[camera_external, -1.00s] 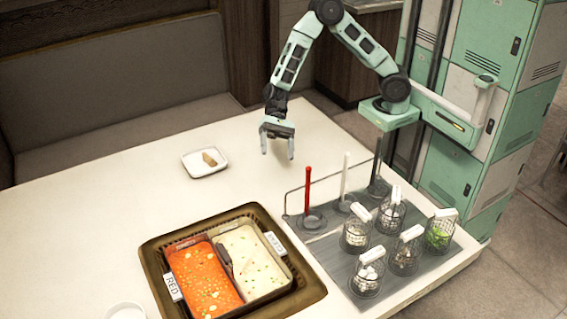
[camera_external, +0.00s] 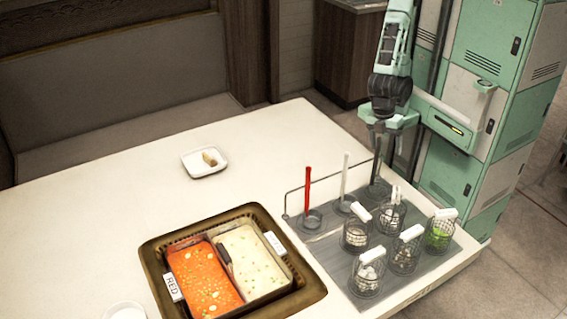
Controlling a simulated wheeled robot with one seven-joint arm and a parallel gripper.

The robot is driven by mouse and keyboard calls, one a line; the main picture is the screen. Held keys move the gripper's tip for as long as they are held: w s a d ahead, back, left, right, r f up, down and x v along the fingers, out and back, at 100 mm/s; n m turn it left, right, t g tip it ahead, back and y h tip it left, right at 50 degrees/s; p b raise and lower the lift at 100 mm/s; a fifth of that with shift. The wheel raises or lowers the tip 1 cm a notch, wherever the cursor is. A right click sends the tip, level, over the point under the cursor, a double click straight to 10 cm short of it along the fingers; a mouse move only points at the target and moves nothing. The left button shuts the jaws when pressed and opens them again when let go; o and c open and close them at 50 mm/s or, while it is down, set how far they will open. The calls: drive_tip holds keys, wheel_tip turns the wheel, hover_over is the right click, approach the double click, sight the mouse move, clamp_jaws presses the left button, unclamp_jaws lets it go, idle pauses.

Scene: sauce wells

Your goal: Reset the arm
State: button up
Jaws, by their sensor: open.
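My gripper (camera_external: 381,146) is up at the right, close to my column, above the back of the grey rack mat. It points down, is open and looks empty. Its fingertips are small and dark here, close to the rod of a black ladle (camera_external: 377,168) standing at the mat's back; I cannot tell whether they touch. My arm (camera_external: 392,50) is folded in, its upper part cut off by the top edge of the picture.
A grey mat (camera_external: 330,262) holds red (camera_external: 307,188) and white (camera_external: 345,180) upright handles and several wire baskets (camera_external: 404,256). A two-part pot (camera_external: 225,270) with red and white soup sits front centre. A small white plate (camera_external: 204,162) holds a brown piece.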

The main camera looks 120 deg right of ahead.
drive_tip(key=s+d+f+n+t+h+b, duration=0.1)
drive_tip(key=s+d+f+n+b, duration=0.1)
drive_tip(key=s+n, duration=0.2)
wheel_tip(320, 180, up, 14)
drive_tip(key=p, duration=1.3)
drive_tip(key=shift+f+m+p, duration=0.2)
drive_tip(key=shift+m+p, duration=0.1)
drive_tip(key=shift+p, duration=0.05)
